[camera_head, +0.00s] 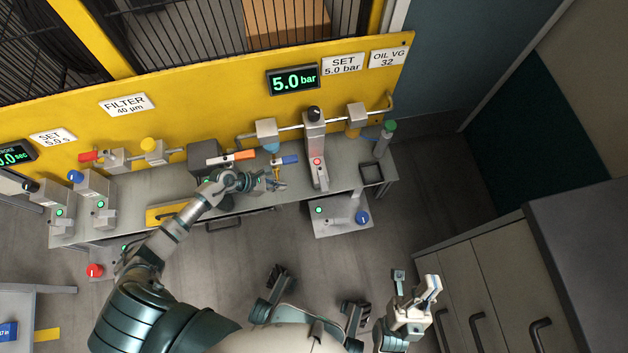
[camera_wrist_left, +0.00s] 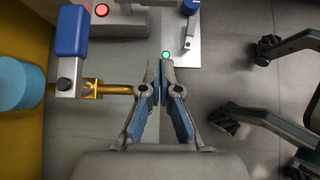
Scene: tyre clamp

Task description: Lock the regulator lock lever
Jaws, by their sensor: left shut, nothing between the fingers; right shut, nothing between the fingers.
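The regulator post (camera_head: 316,150) stands on the grey bench with a black knob on top and a red light on its front. A small lever with a blue handle (camera_head: 287,160) is just left of the post; I cannot tell if it is the lock lever. In the left wrist view the blue handle (camera_wrist_left: 72,30) sits upper left, above a brass pipe (camera_wrist_left: 105,89). My left gripper (camera_head: 280,186) is shut and empty, in front of the blue handle and apart from it; its fingertips show in the wrist view (camera_wrist_left: 160,68). My right gripper (camera_head: 431,287) is shut and empty, far from the bench.
An orange handle (camera_head: 237,156) lies left of the blue one. A blue filter bowl (camera_head: 271,146) hangs behind. A small stand with a blue knob (camera_head: 362,217) and green light is in front of the post. Grey cabinets (camera_head: 490,280) stand at right.

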